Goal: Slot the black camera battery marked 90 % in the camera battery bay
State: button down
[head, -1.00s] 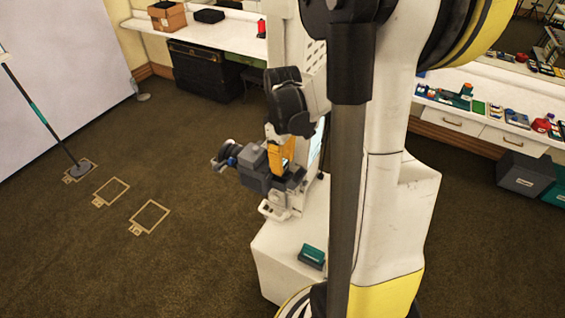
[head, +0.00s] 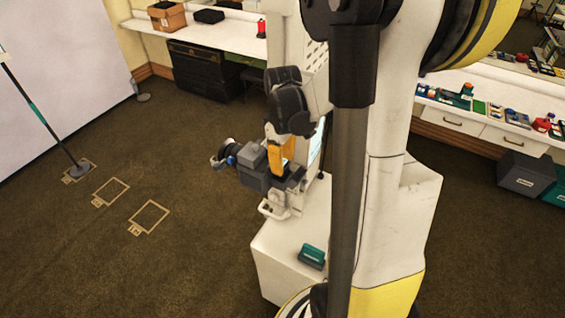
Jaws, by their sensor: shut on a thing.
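A grey camera (head: 255,168) with a dark lens and a blue part stands on the white stand at the middle of the head view. My gripper (head: 281,165), with orange fingers, points down at the rear of the camera. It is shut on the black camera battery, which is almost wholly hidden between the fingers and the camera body. Its 90 % mark cannot be read. The battery bay is also hidden, so I cannot tell whether the battery is inside it or above it.
A teal and black box (head: 312,257) lies on the near part of the white stand (head: 275,255). A pole stand (head: 78,170) and taped floor outlines are at the left. A shelf with props (head: 500,115) and storage bins (head: 525,175) are at the right.

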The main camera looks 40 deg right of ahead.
jog(key=shift+f, duration=0.15)
jog(key=shift+f+b, duration=0.65)
jog(key=shift+b, duration=0.2)
jog(key=shift+f, duration=0.2)
jog(key=shift+f+b, duration=0.55)
jog(key=shift+b, duration=0.15)
jog(key=c, duration=1)
grip_release()
jog(key=shift+r, duration=0.15)
jog(key=shift+r+p, duration=2.4)
jog(key=shift+r, duration=1.05)
